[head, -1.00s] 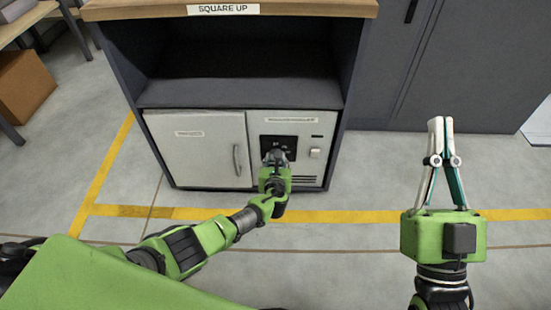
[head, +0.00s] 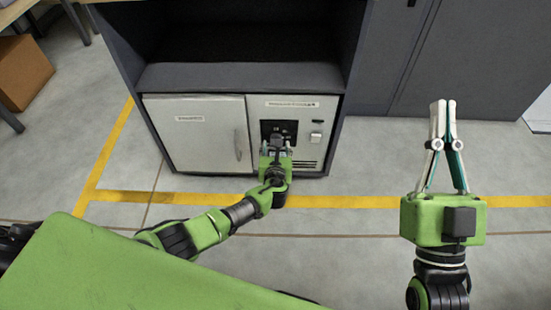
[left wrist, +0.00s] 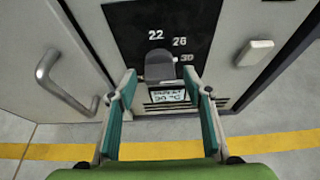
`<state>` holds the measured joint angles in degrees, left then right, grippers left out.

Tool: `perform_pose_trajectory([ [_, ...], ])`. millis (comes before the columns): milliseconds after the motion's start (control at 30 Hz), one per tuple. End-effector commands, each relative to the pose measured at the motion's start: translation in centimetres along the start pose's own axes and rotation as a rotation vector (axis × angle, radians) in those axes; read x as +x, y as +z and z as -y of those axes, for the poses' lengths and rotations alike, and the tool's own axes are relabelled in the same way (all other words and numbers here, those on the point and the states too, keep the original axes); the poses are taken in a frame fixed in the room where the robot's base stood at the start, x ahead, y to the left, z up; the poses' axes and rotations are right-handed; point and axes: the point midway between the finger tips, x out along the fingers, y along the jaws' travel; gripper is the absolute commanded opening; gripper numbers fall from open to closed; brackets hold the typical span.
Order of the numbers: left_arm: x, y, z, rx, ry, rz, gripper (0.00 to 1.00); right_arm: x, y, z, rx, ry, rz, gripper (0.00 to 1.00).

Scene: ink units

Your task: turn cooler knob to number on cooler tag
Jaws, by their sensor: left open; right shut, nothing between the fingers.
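The cooler's pale front (head: 323,106) is at the right in the low cabinet. In the left wrist view its black panel (left wrist: 130,40) shows the numbers 22, 26 and 30. The dark grey knob (left wrist: 160,65) is in front of the panel's lower part. The cooler tag (left wrist: 167,96) below it seems to read 30 °C. My left gripper (left wrist: 159,74) is open, its fingertips on either side of the knob; I cannot tell whether they touch it. It also shows in the head view (head: 276,150), covering part of the panel. My right gripper (head: 443,103) is shut and empty, over the floor.
A pale door with a handle (left wrist: 55,75) is left of the cooler. A light switch-like block (left wrist: 254,52) sticks out right of the panel. An open dark shelf (head: 240,76) is above. A brown box (head: 25,72) stands far left. Floor before the cabinet is clear.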

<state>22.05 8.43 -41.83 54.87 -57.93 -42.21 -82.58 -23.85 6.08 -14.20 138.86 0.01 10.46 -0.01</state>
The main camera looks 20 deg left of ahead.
Motion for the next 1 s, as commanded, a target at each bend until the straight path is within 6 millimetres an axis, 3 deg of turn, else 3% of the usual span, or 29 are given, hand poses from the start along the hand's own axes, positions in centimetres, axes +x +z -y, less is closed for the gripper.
perform_pose_trajectory([
  [533,-8.3,-0.1,0.0,0.002,-0.001,-0.001,0.46,0.0,0.0,0.0,0.0,0.0,0.001,0.0],
  [700,-9.3,0.0,0.0,0.003,-0.001,0.0,0.46,0.0,0.0,0.0,0.0,0.0,0.001,0.0],
  [1000,-9.5,0.0,0.0,0.002,0.0,0.0,0.46,0.0,0.1,0.0,0.0,0.0,0.002,0.0],
])
